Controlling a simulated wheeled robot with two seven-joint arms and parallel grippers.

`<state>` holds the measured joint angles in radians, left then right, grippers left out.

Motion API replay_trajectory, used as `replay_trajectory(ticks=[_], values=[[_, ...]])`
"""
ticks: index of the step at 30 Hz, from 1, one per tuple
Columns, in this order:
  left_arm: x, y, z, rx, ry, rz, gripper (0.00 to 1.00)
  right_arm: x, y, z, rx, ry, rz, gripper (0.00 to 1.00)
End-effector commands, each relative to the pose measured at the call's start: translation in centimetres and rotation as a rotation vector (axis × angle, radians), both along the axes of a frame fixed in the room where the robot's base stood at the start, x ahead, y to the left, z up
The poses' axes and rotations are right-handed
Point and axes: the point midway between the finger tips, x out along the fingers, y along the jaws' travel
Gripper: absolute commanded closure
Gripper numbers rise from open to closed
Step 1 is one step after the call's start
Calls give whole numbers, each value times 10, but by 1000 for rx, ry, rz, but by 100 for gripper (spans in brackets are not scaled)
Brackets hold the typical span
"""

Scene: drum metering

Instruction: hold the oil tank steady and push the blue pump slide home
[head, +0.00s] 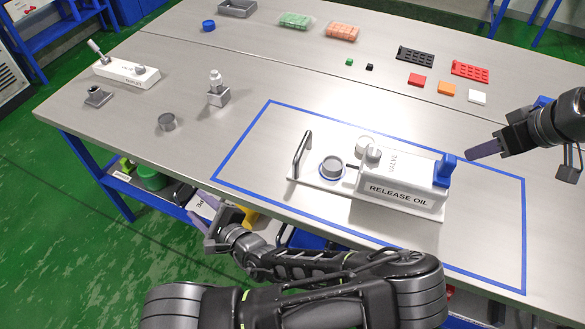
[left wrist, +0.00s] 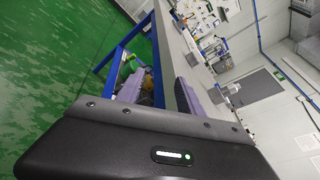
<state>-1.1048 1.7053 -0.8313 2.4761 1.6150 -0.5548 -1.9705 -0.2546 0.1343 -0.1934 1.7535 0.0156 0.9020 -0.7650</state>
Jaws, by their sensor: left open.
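The oil tank (head: 398,192) is a white box marked "RELEASE OIL", on a white base plate inside a blue taped outline on the table. The blue pump slide (head: 445,172) stands at the tank's right end, its top above the tank. A dark upright handle (head: 302,155) is at the left end of the base plate. My right gripper (head: 470,154) is just right of the slide, apart from it, fingers pointing left; the finger gap is not clear. My left gripper (head: 207,215) is open and empty beside the table's front edge, away from the tank; its fingers also show in the left wrist view (left wrist: 158,90).
A round grey cup (head: 332,167) sits in a blue ring on the base plate. A white fixture (head: 126,71), a metal post block (head: 217,92) and a grey cylinder (head: 167,122) stand at left. Trays and small blocks lie at the back. A blue lower shelf is under the table.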

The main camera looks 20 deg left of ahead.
Motion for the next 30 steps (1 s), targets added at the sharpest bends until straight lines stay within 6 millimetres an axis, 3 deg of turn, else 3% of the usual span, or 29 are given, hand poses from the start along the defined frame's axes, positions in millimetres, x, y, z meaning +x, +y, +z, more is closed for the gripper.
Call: replay_trajectory(ticks=[5,8,11,15,18,20,24,30], values=[[45,-12,42,212,104,-218,56,0,0,0,0,0,0,64],[75,-31,67,358,174,-370,56,0,0,0,0,0,0,64],[109,-64,90,538,250,-559,56,0,0,0,0,0,0,64],[148,-129,111,805,348,-847,56,0,0,0,0,0,0,64],[160,-172,113,951,395,-1016,56,0,0,0,0,0,0,64],[161,-187,106,982,411,-1088,56,0,0,0,0,0,0,64],[152,-190,78,885,394,-1153,56,0,0,0,0,0,0,64],[150,-191,73,861,387,-1166,56,0,0,0,0,0,0,64]])
